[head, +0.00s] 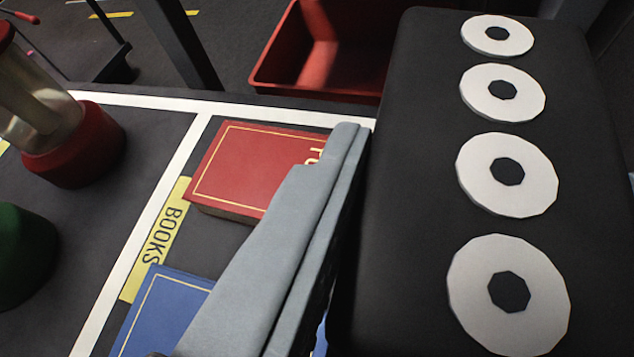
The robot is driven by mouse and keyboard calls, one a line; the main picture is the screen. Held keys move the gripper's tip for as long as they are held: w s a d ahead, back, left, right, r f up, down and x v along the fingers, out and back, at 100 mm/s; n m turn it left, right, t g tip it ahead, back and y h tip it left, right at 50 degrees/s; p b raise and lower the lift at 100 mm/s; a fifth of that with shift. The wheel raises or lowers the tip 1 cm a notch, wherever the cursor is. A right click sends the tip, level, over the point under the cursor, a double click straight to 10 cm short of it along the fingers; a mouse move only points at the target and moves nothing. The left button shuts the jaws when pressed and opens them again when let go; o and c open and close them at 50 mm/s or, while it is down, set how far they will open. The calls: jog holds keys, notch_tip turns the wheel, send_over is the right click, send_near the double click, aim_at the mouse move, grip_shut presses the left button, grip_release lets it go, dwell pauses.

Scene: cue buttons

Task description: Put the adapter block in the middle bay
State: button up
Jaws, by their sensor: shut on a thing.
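The adapter block (420,150) is a long black block with rounded edges and a row of several white discs with dark centres. It fills the right side of the view, close to the camera. My gripper (365,150) is shut on it. One grey finger lies along the block's left side; the other finger is not visible. The block's far end reaches past the fingertip. A bay marked with a yellow BOOKS label (160,235) lies below and to the left. It holds a red book (245,165) and a blue book (165,310).
White lines (150,210) divide the dark surface. The bay at left holds a lantern-like object with a red base (85,150) and a dark green round object (20,255). A red bin (320,50) stands beyond the far edge. What lies under the block is hidden.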

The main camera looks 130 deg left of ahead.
jog(key=shift+s+a+f, duration=0.1)
jog(key=shift+s+a, duration=0.1)
jog(key=shift+a, duration=0.35)
jog(key=shift+a+f+n+g, duration=0.15)
jog(key=shift+f+n+g, duration=0.05)
jog(key=shift+n+g, duration=0.1)
jog(key=shift+f, duration=4.75)
jog(key=o, duration=1.2)
jog(key=shift+f, duration=0.1)
jog(key=v, duration=1.2)
